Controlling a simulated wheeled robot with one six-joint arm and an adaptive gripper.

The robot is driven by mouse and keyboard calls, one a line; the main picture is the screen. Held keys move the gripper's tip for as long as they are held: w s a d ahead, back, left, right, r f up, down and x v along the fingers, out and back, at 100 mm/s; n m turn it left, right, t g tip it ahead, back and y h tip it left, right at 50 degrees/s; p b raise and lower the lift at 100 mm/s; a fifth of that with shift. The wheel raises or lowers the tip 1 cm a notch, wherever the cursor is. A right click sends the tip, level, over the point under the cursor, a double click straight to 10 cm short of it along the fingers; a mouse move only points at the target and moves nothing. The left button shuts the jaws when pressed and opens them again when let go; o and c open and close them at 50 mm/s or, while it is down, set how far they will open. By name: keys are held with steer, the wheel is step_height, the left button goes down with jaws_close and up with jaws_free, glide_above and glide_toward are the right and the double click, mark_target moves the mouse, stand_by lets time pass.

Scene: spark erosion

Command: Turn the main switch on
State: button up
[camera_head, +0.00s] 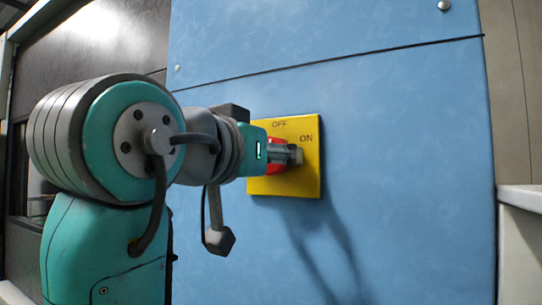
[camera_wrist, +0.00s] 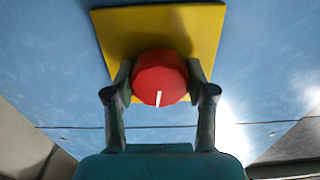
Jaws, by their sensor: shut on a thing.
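The main switch is a red rotary knob (camera_wrist: 160,76) on a yellow square plate (camera_head: 309,170) fixed to a blue cabinet front. In the head view the plate reads OFF at the top and ON at the upper right. In the wrist view a white pointer line on the knob points toward the bottom of the picture, slightly left. My gripper (camera_wrist: 160,88) is shut on the knob, one finger on each side. In the head view my gripper (camera_head: 293,155) hides most of the red knob (camera_head: 275,144). I cannot tell there which label the pointer faces.
The blue cabinet panel (camera_head: 400,130) is flat and clear around the plate, with a seam above it. A pale ledge (camera_head: 522,197) sticks out at the right edge. A dark panel (camera_head: 100,40) is at the upper left.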

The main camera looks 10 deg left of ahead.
steer(key=m, duration=0.4)
steer(key=shift+m, duration=0.3)
steer(key=m, duration=0.3)
steer(key=shift+m, duration=0.3)
steer(key=m, duration=0.4)
steer(key=shift+m, duration=1.9)
steer(key=o, duration=1.2)
steer(key=v, duration=1.2)
